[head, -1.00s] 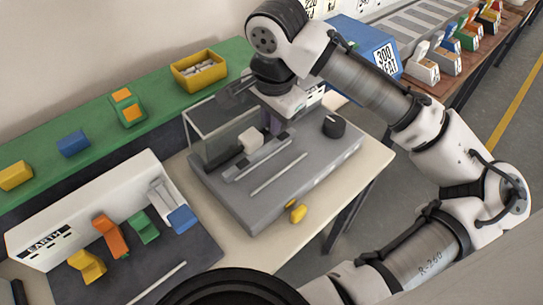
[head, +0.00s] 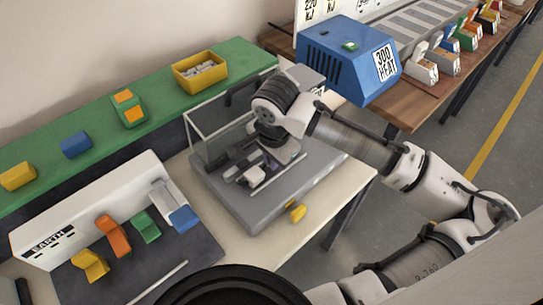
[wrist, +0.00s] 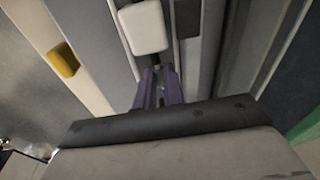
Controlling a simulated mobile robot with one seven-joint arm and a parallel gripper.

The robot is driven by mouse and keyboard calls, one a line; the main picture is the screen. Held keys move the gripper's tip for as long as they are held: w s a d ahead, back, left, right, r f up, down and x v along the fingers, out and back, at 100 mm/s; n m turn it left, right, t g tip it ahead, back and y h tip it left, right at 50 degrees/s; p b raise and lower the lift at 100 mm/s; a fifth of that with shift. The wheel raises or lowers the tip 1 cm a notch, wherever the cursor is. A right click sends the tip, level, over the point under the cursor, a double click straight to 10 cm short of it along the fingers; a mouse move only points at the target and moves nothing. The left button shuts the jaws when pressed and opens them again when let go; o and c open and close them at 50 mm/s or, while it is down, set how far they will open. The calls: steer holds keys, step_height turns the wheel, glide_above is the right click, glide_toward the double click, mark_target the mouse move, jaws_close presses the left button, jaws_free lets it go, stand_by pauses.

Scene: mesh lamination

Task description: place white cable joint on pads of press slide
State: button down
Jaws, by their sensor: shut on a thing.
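The white cable joint (wrist: 143,27) is a small rounded white block at the tips of my gripper's purple fingers (wrist: 160,82) in the wrist view. My gripper is shut on it. In the head view my gripper (head: 262,166) is low over the grey press (head: 232,203), with the white cable joint (head: 256,176) just below it. The wrist view shows the joint over the grey slide strips, with a dark pad (wrist: 187,18) beside it. I cannot tell whether the joint touches the pads. My wrist hides much of the slide in the head view.
A clear guard (head: 205,145) stands at the press's back left. A yellow handle (head: 297,213) sticks out at its front. A blue heat box (head: 350,62) stands behind on the right. A green shelf (head: 50,158) with a yellow bin (head: 200,82) runs along the back left.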

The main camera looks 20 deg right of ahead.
steer(key=shift+f, duration=0.15)
steer(key=c, duration=1.5)
jaws_free()
steer(key=shift+f, duration=0.1)
